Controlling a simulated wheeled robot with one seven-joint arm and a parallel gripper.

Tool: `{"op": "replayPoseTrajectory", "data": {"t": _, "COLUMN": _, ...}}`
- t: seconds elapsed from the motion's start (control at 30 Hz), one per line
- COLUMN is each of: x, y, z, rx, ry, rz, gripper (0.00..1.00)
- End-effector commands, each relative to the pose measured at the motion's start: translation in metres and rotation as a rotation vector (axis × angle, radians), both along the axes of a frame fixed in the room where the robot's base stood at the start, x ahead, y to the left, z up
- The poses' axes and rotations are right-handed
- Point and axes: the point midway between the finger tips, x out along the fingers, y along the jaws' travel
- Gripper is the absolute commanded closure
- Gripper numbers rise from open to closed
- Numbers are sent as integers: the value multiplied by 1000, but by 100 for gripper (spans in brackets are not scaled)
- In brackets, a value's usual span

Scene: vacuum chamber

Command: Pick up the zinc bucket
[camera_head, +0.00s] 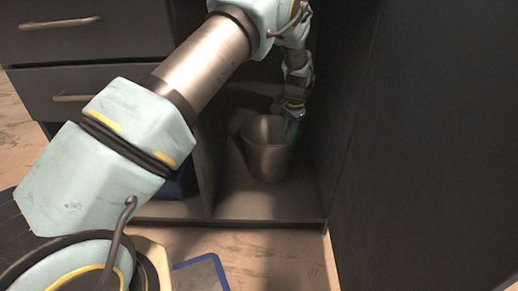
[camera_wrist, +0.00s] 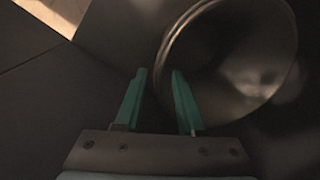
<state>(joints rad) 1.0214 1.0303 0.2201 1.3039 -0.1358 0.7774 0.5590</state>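The zinc bucket (camera_head: 268,158) stands upright on the floor of a dark open cabinet in the head view. In the wrist view the bucket (camera_wrist: 272,50) is seen from above, with its round open mouth and rim. My gripper (camera_head: 291,130) reaches down at the bucket's right side, at its rim. In the wrist view the two green fingers of my gripper (camera_wrist: 158,75) are apart, and the near left rim runs between them. The right finger overlaps the bucket's opening; the left finger is outside it. I cannot tell whether either finger touches the wall.
The cabinet's right wall (camera_head: 350,130) is close to my gripper. A divider (camera_head: 206,165) stands left of the bucket, with a dark blue object (camera_head: 178,183) beyond it. Drawers (camera_head: 100,60) with handles are at the left. A blue-edged item (camera_head: 205,270) lies on the floor in front.

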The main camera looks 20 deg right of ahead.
Motion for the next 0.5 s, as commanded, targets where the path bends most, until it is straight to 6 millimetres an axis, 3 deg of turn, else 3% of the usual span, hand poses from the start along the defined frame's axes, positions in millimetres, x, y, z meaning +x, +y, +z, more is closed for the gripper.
{"op": "replayPoseTrajectory", "data": {"t": 0.27, "x": 0, "y": -10, "z": -26, "rx": 1, "ry": -9, "rz": -3, "gripper": 62}}
{"op": "replayPoseTrajectory", "data": {"t": 0.5, "x": 5, "y": -8, "z": -63, "rx": 2, "ry": -10, "rz": -4, "gripper": 62}}
